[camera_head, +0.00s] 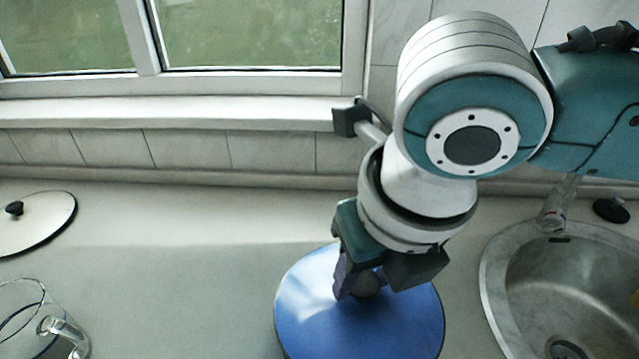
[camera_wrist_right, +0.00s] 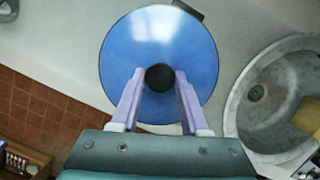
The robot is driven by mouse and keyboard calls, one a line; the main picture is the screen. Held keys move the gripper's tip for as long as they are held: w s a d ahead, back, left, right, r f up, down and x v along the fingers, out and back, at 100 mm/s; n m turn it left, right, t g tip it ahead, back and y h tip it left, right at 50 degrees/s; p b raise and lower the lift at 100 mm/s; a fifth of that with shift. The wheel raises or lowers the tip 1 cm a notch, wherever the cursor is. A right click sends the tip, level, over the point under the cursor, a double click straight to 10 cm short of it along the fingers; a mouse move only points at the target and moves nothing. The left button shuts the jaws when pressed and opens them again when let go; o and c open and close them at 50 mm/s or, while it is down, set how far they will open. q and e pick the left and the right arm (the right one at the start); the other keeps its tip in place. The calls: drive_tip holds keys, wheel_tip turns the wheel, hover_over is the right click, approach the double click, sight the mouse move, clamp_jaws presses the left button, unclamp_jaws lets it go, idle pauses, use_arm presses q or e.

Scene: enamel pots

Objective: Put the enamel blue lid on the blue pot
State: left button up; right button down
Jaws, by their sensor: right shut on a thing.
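The blue enamel lid (camera_head: 340,325) is a round, glossy disc with a dark knob, in the lower middle of the head view. It also shows whole in the right wrist view (camera_wrist_right: 145,45). My right gripper (camera_head: 362,286) comes down from above and is shut on the knob (camera_wrist_right: 160,77), with one finger on each side in the wrist view. My left gripper is not in view.
A pale lid with a black knob (camera_head: 50,222) lies on the counter at the left. A glass vessel (camera_head: 40,318) stands below it. A round metal sink (camera_head: 590,290) with a tap (camera_head: 556,205) is at the right. Counter between glass and blue lid is clear.

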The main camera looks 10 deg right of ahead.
sight(362, 303)
drive_tip(key=shift+f+b, duration=0.8)
drive_tip(key=shift+f, duration=1.05)
drive_tip(key=shift+r+p, duration=0.1)
drive_tip(key=shift+p, duration=0.3)
drive_tip(key=shift+f, duration=0.45)
drive_tip(key=shift+f, duration=0.1)
drive_tip(key=shift+c, duration=1.6)
unclamp_jaws()
drive_tip(key=v, duration=1)
drive_tip(key=shift+w, duration=0.1)
